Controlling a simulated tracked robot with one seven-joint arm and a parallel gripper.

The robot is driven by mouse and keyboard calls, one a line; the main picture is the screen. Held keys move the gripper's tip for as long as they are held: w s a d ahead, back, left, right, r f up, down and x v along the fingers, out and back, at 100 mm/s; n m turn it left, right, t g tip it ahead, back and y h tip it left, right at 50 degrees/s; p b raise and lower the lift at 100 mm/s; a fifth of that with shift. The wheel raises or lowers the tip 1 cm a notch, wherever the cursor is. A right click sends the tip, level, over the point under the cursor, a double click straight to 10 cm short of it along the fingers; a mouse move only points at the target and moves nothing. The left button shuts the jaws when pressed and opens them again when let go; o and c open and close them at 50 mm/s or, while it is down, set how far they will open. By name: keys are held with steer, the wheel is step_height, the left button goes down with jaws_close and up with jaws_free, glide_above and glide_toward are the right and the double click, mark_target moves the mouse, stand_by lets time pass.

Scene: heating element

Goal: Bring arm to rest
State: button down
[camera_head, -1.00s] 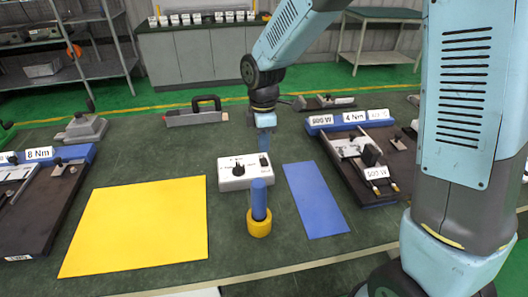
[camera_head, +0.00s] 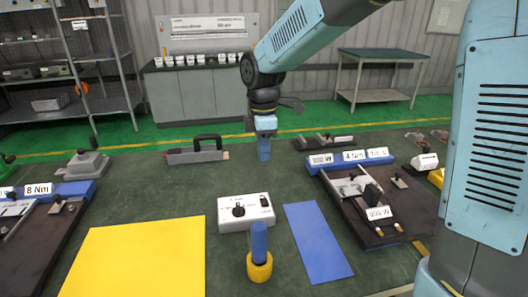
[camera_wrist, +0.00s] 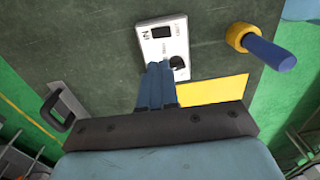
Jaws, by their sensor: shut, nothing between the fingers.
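My arm reaches in from the upper right in the head view, and my gripper (camera_head: 264,152) points down above the green table. Its blue fingers are together with nothing between them. In the wrist view the shut fingers (camera_wrist: 157,84) overlap the lower edge of a white control box with a dark knob. In the head view this white box (camera_head: 262,215) sits nearer than the gripper, and the gripper is apart from it. A blue-handled tool (camera_head: 259,240) stands upright in a yellow ring (camera_head: 260,268) in front of the box.
A yellow sheet (camera_head: 140,258) and a blue sheet (camera_head: 318,242) lie on the table (camera_head: 205,188). Fixture boards stand at the right (camera_head: 390,222) and left (camera_head: 30,232). A grey toolbox with a black handle (camera_head: 195,152) lies behind. Shelves and cabinets stand beyond the table.

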steer(key=s+d+r+m+t, duration=0.2)
steer(key=s+d+r+m, duration=0.2)
steer(key=s+d+m, duration=0.4)
steer(key=s+d+r+m+t, duration=0.2)
steer(key=s+d+r+m, duration=0.15)
steer(key=d+m, duration=0.45)
steer(key=s+d+r+m+t, duration=0.25)
steer(key=s+d+m, duration=0.3)
steer(key=d, duration=0.65)
steer(key=n+g, duration=0.9)
steer(key=n, duration=1.3)
glide_above(265, 204)
steer(key=w, duration=0.4)
step_height(265, 204, down, 10)
steer(key=shift+m+t, duration=0.25)
steer(key=x, duration=1.4)
steer(key=shift+s+a, duration=0.1)
steer(key=shift+s, duration=0.05)
